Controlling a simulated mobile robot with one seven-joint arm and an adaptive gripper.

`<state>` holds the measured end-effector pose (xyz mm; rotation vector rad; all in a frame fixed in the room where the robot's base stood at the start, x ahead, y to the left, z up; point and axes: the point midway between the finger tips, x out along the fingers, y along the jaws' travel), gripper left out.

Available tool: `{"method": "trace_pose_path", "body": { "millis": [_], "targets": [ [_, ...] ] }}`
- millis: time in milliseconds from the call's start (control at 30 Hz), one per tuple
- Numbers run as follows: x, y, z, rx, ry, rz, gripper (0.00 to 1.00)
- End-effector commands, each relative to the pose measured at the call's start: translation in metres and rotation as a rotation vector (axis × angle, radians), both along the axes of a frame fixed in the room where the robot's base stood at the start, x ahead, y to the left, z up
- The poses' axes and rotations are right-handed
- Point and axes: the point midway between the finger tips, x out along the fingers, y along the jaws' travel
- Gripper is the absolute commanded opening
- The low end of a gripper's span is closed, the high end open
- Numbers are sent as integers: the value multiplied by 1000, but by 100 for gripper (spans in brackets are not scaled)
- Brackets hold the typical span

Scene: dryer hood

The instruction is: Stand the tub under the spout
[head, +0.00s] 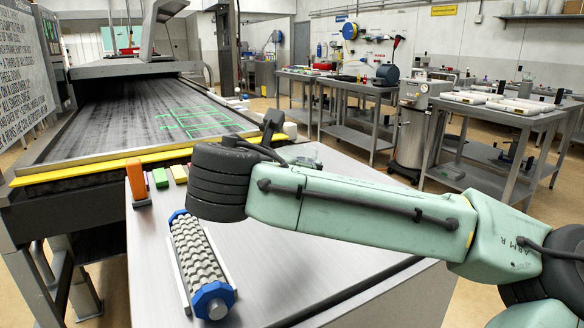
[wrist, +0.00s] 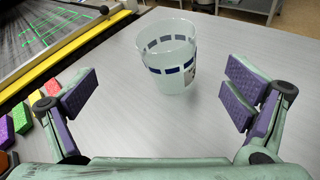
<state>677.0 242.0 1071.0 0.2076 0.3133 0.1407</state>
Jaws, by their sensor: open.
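A clear tub (wrist: 168,55) with a band of dark blue and white patches stands upright on the grey metal bench top (wrist: 115,135). In the head view my arm hides most or all of the tub. My gripper (wrist: 157,90) is open and empty, with purple-padded fingers spread wide. The tub is ahead of the fingers, between their lines and a little right of centre, apart from both pads. In the head view only a dark part of my gripper shows beyond the black wrist. I cannot make out a spout in either view.
A blue-ended ridged roller (head: 200,260) lies on the bench's left side. A conveyor (head: 140,115) with a yellow edge (head: 90,168) runs alongside. The bench's front right is clear.

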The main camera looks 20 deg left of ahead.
Motion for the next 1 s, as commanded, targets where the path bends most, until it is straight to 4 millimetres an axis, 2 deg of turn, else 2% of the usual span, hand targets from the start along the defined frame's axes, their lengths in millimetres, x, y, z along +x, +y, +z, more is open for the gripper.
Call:
{"method": "trace_pose_path", "body": {
  "millis": [200, 400, 667, 900, 1000],
  "targets": [
    [36, 3, 10, 622, 130, -22, 96],
    [56, 1, 19, 1168, 333, -37, 96],
    [67, -11, 33, 1712, 643, -76, 96],
    [68, -33, 49, 2167, 1043, -160, 96],
    [65, -42, 55, 2303, 1210, -207, 96]
  ]
}}
